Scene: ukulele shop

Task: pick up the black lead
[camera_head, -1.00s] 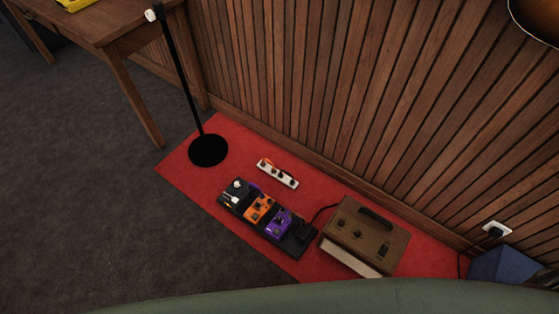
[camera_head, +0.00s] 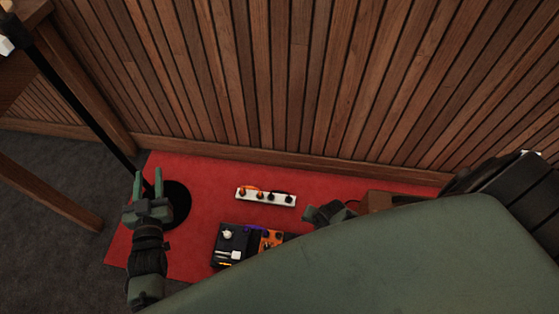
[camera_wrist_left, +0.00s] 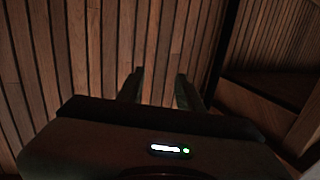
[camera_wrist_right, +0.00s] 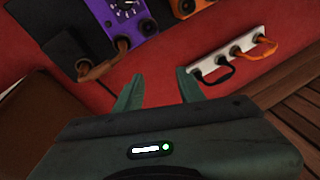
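A small black lead (camera_wrist_right: 217,74) is a loop plugged into a white power strip (camera_head: 265,198) on the red mat; it shows next to an orange lead (camera_wrist_right: 256,50) in the right wrist view. In the head view the black lead is small, at the strip's right part. My right gripper (camera_wrist_right: 159,90) is open and empty above the mat, its fingertips just beside the strip's black-lead end. In the head view it is partly hidden behind my green body. My left gripper (camera_head: 148,180) is open and empty, in front of the black stand's base (camera_head: 178,207).
A pedal board (camera_head: 230,243) with several pedals lies on the red mat (camera_head: 200,167) below the strip. A brown amplifier (camera_head: 376,201) is mostly hidden by my body. The slatted wall (camera_head: 300,80) rises behind. A wooden table stands at left.

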